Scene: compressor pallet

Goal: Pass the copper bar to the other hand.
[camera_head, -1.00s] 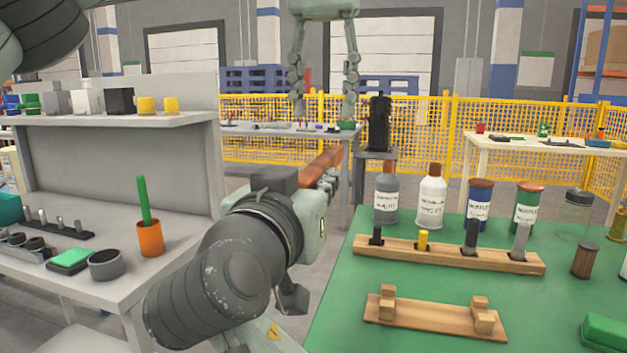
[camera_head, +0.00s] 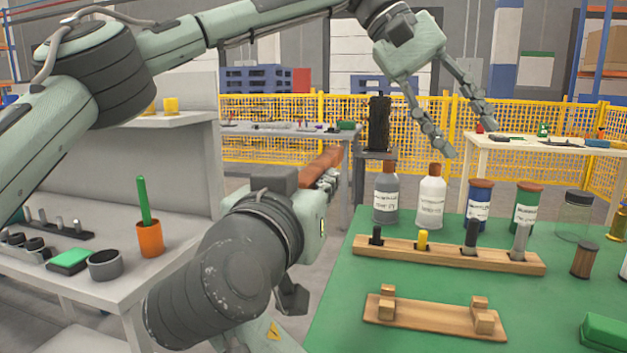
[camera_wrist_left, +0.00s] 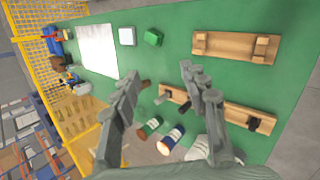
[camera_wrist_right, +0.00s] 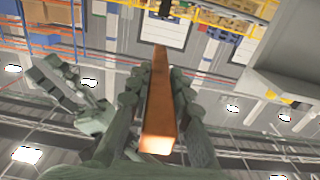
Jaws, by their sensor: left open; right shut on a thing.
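The copper bar (camera_head: 325,162) is a reddish-brown bar, partly hidden behind my right wrist in the head view. My right gripper (camera_head: 328,180) is shut on it; the right wrist view shows the bar (camera_wrist_right: 160,100) between the fingers of that gripper (camera_wrist_right: 158,98). My left gripper (camera_head: 468,138) is open and empty, high above the back of the green table, to the right of the bar and apart from it. The left wrist view shows the open fingers of that gripper (camera_wrist_left: 160,85) with the table below.
The green table (camera_head: 345,320) holds bottles (camera_head: 431,205), a wooden block with several pegs (camera_head: 450,257) and an empty wooden cradle (camera_head: 425,318). A grey bench (camera_head: 120,290) stands at the left with an orange cup (camera_head: 150,240). A yellow fence (camera_head: 270,115) stands behind.

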